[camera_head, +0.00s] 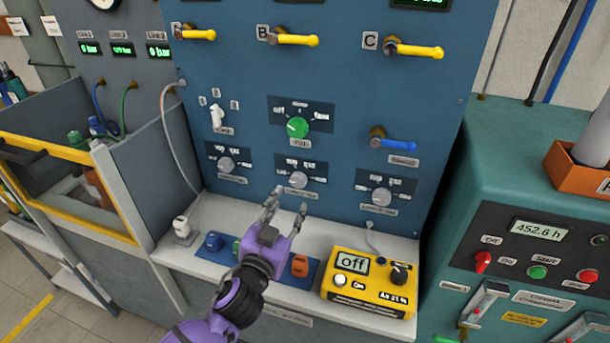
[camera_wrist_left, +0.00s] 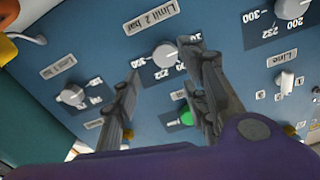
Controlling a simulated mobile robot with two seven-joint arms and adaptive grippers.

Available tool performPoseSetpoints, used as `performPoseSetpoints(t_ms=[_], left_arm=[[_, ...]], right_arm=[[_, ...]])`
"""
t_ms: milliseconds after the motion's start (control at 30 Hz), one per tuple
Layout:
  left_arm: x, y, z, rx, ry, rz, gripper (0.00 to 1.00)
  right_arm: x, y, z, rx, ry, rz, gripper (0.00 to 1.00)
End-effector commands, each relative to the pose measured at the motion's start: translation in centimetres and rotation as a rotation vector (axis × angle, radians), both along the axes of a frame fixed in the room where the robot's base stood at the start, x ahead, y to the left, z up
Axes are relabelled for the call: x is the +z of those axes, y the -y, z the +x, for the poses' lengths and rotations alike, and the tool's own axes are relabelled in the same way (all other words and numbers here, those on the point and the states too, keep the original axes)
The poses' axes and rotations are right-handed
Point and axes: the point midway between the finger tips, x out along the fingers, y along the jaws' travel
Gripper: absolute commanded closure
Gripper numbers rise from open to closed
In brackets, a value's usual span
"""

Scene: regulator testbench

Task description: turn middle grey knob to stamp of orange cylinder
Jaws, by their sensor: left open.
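The middle grey knob (camera_head: 298,180) sits on the blue panel, between two similar grey knobs. In the left wrist view the middle knob (camera_wrist_left: 165,55) appears upside down, with numbers around it and a "Limit 2 bar" label (camera_wrist_left: 150,15). My left gripper (camera_head: 290,200) is open and empty, just in front of and slightly below this knob. In the wrist view its fingertips (camera_wrist_left: 160,62) lie on either side of the knob; contact cannot be told. The orange cylinder (camera_head: 300,266) stands on a blue tray (camera_head: 308,284); its stamp is unreadable. My right gripper is out of view.
The left grey knob (camera_head: 226,164) and right grey knob (camera_head: 382,196) flank the middle one. A green knob (camera_head: 297,128) is above it. A yellow meter reading "off" (camera_head: 369,283) stands on the bench right of the tray.

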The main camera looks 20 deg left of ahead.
Motion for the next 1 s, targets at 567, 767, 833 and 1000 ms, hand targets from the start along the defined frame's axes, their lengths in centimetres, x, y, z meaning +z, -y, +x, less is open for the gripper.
performPoseSetpoints(t_ms=[567, 767, 833, 1000], left_arm=[[0.0, 0.3, 7.2, 0.000, 0.000, 0.002, 0.60], [-0.1, 0.3, 7.7, 0.000, -0.001, 0.001, 0.60], [-0.1, 0.3, 7.7, 0.000, -0.001, 0.001, 0.60], [-0.1, 0.3, 7.7, 0.000, -0.001, 0.001, 0.71]], right_arm=[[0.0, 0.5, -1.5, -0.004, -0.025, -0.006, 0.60], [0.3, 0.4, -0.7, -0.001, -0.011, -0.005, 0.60], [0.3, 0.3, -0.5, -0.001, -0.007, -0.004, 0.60], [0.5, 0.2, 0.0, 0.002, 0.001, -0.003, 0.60]])
